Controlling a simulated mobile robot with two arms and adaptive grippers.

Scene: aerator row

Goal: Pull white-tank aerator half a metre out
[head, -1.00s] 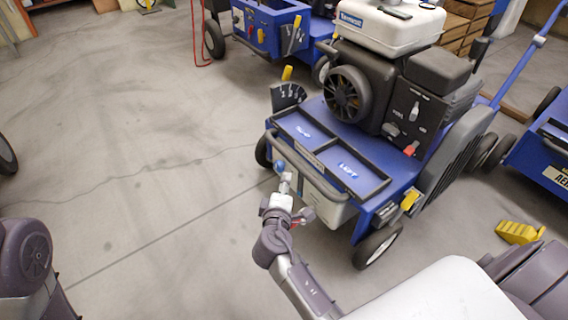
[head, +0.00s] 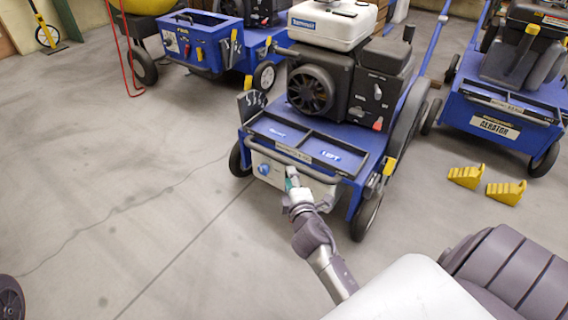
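The white-tank aerator is a blue wheeled machine (head: 345,133) with a black engine and a white tank (head: 330,24) on top. It stands on the floor in the upper middle of the head view. A grey bar handle (head: 320,176) runs across its front, above a pale box with a blue knob (head: 264,169). My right gripper (head: 291,179) is at the front bar, near its middle, overlapping it in the picture. Its fingers are small and partly hidden, so I cannot tell whether they are closed on the bar. My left gripper is out of view.
A blue machine (head: 205,45) stands behind on the left, and another aerator (head: 500,120) stands on the right. Two yellow wheel chocks (head: 466,177) lie on the floor at right. A red hose (head: 128,60) hangs at upper left.

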